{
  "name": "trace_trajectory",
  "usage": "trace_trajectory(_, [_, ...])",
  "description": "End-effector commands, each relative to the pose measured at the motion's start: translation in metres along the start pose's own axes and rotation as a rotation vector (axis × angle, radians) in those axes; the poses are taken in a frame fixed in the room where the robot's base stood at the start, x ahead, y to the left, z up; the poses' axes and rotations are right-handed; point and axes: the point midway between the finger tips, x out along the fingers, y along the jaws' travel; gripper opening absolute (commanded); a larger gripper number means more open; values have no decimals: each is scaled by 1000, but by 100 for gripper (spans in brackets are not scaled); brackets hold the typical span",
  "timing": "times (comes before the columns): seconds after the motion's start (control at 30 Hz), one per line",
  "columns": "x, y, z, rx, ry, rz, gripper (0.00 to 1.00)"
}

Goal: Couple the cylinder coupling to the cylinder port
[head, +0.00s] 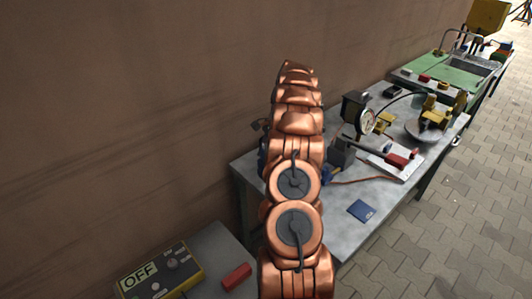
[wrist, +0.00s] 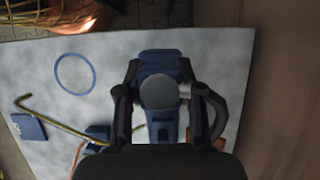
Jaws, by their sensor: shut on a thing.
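In the wrist view my gripper (wrist: 160,92) has its two dark fingers on either side of a grey round-topped part (wrist: 158,91), and it is shut on it. A short silver fitting (wrist: 184,91) sticks out of this part toward the right finger. Blue metal (wrist: 162,58) shows behind and below the part; I cannot tell whether they are joined. A thick grey curved piece (wrist: 220,112) passes beside the right finger; it may be a hose. I cannot make out which piece is the cylinder coupling or the cylinder port. In the head view my copper arm hides the gripper.
A grey workbench (head: 340,240) carries a pressure gauge (head: 367,121), a red-handled tool (head: 398,160), a blue booklet (head: 361,210) and an orange hose (head: 365,181). A yellow OFF box (head: 160,270) and a red block (head: 237,276) are front left. A brown wall (head: 130,120) stands behind.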

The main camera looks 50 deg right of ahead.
Motion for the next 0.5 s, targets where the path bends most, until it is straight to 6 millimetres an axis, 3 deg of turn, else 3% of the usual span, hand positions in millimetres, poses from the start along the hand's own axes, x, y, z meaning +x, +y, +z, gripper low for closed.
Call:
trace_trajectory(0.43, [7,0,-3,0,0,0,6])
trace_trajectory(0.47, [6,0,-3,0,0,0,40])
trace_trajectory(0.5, [6,0,-3,0,0,0,44])
